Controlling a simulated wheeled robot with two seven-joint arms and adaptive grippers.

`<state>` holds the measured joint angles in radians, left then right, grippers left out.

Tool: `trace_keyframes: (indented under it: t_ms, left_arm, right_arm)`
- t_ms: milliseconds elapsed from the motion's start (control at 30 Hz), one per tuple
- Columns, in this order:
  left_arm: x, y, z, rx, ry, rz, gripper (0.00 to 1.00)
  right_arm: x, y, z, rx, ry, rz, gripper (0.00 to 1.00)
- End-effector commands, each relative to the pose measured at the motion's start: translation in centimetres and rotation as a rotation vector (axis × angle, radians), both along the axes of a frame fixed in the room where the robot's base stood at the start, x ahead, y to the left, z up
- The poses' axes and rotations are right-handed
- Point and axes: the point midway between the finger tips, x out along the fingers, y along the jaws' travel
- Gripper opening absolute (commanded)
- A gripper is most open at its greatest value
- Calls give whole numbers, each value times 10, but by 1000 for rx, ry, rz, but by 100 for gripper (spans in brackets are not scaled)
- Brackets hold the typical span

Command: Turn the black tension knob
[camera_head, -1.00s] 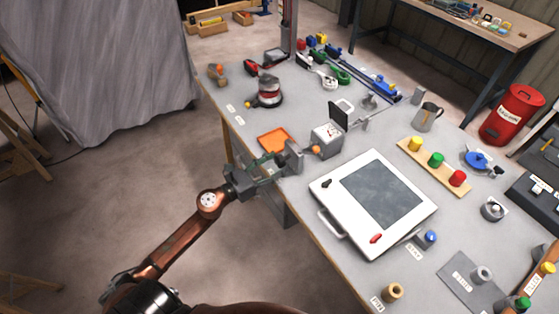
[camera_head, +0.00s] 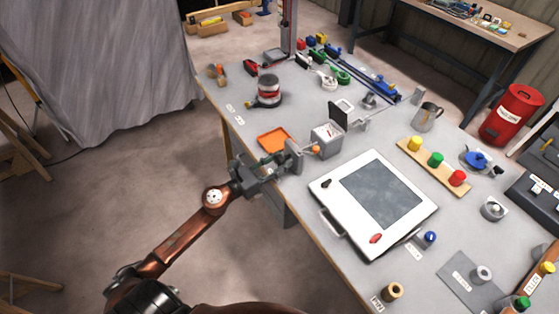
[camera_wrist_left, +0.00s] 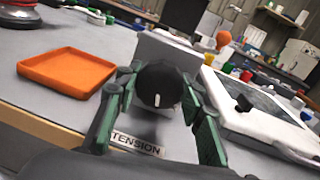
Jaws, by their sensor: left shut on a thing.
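The black tension knob (camera_wrist_left: 160,84) is round with a white mark on its face. It shows in the left wrist view in front of a grey block (camera_wrist_left: 165,50), above a label reading TENSION (camera_wrist_left: 136,145). My left gripper (camera_wrist_left: 160,100) has its green-padded fingers on either side of the knob and is shut on it. In the head view my left gripper (camera_head: 280,165) is at the table's near left edge, against the grey block (camera_head: 294,153). There the gripper hides the knob. My right gripper is not in view.
An orange tray (camera_head: 274,140) lies just behind the left gripper. A grey box with an orange-knobbed lever (camera_head: 326,137) stands to its right. A white framed panel (camera_head: 415,205) lies further right.

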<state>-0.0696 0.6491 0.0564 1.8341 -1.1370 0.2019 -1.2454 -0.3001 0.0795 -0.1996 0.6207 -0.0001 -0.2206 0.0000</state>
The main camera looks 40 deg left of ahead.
Motion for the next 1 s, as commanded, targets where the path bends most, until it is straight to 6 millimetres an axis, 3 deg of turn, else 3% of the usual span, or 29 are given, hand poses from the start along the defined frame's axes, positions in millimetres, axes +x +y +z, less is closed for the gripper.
trace_keyframes:
  t_ms: [100,467,1000]
  left_arm:
    - [0,5,0,-2,0,4,12]
    - [0,2,3,-65,24,5,12]
    - [0,2,7,-479,195,7,12]
  right_arm:
    - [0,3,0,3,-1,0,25]
    - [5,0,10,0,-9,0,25]
    - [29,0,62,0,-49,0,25]
